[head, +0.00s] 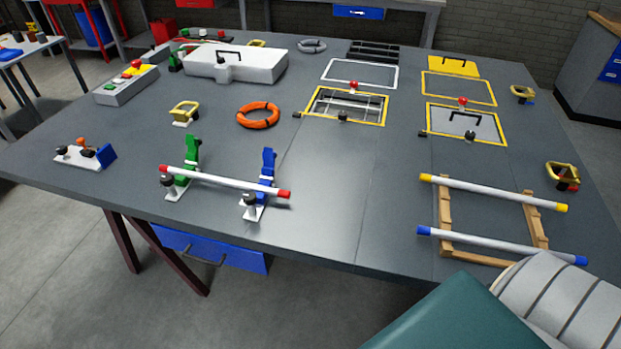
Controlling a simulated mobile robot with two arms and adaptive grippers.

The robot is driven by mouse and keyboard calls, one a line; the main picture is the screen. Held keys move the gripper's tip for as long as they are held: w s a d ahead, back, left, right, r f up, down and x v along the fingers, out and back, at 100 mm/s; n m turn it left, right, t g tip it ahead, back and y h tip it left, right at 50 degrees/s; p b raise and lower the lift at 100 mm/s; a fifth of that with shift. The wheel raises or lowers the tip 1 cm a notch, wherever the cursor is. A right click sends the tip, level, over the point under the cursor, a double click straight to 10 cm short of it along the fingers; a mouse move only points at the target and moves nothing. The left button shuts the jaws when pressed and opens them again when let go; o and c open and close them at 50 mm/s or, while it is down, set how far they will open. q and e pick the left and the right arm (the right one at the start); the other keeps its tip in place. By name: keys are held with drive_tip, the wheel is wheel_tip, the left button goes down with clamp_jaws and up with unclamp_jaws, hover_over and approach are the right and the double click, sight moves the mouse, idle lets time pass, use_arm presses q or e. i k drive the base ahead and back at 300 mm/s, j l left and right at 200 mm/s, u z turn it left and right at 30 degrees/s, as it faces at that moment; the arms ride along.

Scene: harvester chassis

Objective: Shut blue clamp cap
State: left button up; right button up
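The blue clamp cap (268,163) stands upright, swung up, behind a white bar (225,180) with red ends. Its white base (254,212) with a black knob (249,198) is under and in front of the bar's right part. The bar lies across this clamp and a green clamp (192,155) to its left, whose cap also stands upright. The seat under the bar is partly hidden. Neither of my grippers shows in the head view.
An orange ring (258,115) lies behind the clamps. A white plate with small parts (84,154) is to the left. A wooden frame with two bars (445,217) lies to the right. The tabletop (310,225) right of the blue clamp is clear.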

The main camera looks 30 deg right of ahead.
sight(269, 157)
drive_tip(key=z, duration=0.65)
drive_tip(key=k+l+z, duration=0.15)
drive_tip(key=l, duration=0.7)
drive_tip(key=l+z, duration=0.1)
drive_tip(key=l, duration=0.7)
drive_tip(key=k, duration=0.05)
